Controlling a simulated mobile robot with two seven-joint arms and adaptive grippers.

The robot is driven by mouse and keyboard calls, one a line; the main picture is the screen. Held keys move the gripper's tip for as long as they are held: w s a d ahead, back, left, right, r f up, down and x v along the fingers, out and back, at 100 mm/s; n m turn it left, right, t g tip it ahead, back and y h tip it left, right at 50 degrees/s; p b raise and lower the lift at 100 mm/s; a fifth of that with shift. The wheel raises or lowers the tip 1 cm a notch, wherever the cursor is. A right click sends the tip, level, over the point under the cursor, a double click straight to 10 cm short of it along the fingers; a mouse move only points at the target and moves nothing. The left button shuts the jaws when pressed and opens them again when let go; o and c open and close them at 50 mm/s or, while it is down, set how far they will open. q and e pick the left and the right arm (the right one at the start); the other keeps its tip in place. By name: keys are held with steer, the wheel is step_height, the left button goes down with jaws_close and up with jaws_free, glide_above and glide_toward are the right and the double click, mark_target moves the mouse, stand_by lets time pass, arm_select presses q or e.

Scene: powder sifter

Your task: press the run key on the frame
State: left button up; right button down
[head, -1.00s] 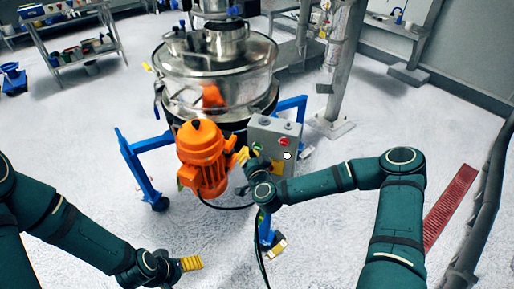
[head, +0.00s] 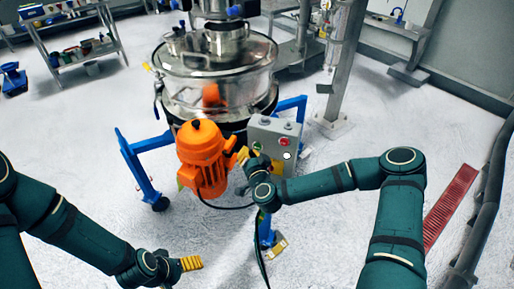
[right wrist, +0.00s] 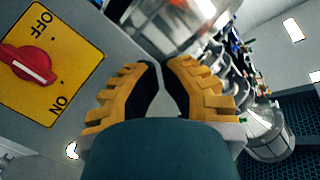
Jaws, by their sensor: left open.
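A grey control box (head: 262,130) is mounted on the sifter's blue frame (head: 140,165). Its face carries a green button (head: 257,145), a red button (head: 285,141) and a small white one (head: 287,156). My right gripper (head: 243,154) is at the box's left side, close below the green button; contact cannot be told. In the right wrist view its yellow fingers (right wrist: 162,64) nearly meet, with nothing seen between them. A red rotary switch (right wrist: 28,64) on a yellow ON/OFF plate is left of them. My left gripper (head: 192,263) is open and empty, low over the floor.
The orange motor (head: 202,155) stands just left of my right gripper. The steel sifter drum (head: 215,85) rises behind. A steel post (head: 343,60) stands behind the box to the right. A red floor grate (head: 450,205) lies at far right. Open floor is at the left.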

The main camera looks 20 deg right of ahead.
steer(key=shift+w+d, duration=0.1)
steer(key=shift+w+d, duration=0.15)
steer(key=shift+w, duration=0.1)
steer(key=shift+w+d, duration=0.3)
steer(key=shift+w, duration=0.05)
stand_by(1.1)
steer(key=shift+s+a, duration=0.55)
steer(key=shift+s, duration=0.15)
steer(key=shift+s+a, duration=0.8)
steer(key=shift+s, duration=0.2)
steer(key=shift+s+a, duration=0.75)
steer(key=shift+s, duration=0.25)
